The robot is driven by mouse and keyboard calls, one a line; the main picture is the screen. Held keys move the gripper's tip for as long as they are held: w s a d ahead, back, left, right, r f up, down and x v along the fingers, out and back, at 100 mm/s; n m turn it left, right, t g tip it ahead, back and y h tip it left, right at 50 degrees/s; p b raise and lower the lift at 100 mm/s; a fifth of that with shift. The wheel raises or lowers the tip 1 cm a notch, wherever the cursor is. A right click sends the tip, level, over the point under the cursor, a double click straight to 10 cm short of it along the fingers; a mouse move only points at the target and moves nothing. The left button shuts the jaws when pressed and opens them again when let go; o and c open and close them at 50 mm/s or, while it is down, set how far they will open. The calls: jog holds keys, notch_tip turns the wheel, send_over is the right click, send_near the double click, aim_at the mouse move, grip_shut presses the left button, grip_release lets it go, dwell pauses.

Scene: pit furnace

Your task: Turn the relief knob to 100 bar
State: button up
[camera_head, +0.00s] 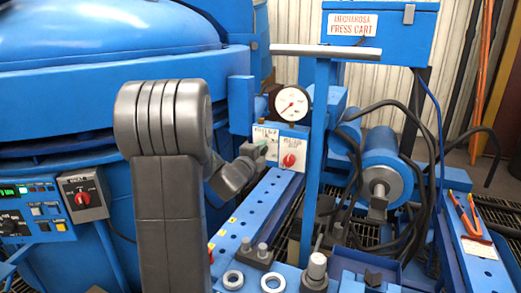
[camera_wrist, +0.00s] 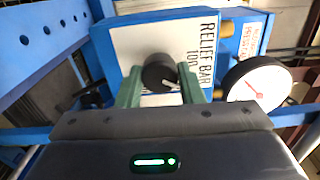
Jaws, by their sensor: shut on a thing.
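The relief knob (camera_wrist: 158,72) is a round black knob on a white plate (camera_wrist: 150,42) lettered "RELIEF BAR" with a "100" beside it; the lettering runs sideways in the wrist view. A small light mark shows at the knob's lower right; the exact setting cannot be read. My gripper (camera_wrist: 160,90) has its green fingers on either side of the knob, shut on it. In the head view my gripper (camera_head: 262,150) is at the front of the small panel left of a red knob (camera_head: 289,160), and it hides the relief knob.
A round white gauge with a red needle (camera_head: 292,104) sits above the panels, and also shows close at the right in the wrist view (camera_wrist: 257,88). A blue post (camera_head: 314,190) stands right of the red knob. Black hoses (camera_head: 410,190) hang farther right.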

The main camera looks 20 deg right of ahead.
jog(key=n+p, duration=0.2)
jog(key=n, duration=0.4)
jog(key=shift+p, duration=0.35)
dwell(0.4)
jog(key=o, duration=1)
jog(key=shift+a, duration=0.15)
jog(key=p+v, duration=0.1)
jog(key=v, duration=1.2)
jog(key=shift+s+a, duration=0.15)
jog(key=shift+s, duration=0.15)
jog(key=shift+w, duration=0.1)
jog(key=b+x, duration=0.1)
jog(key=x, duration=1.2)
jog(key=shift+w+d, duration=0.25)
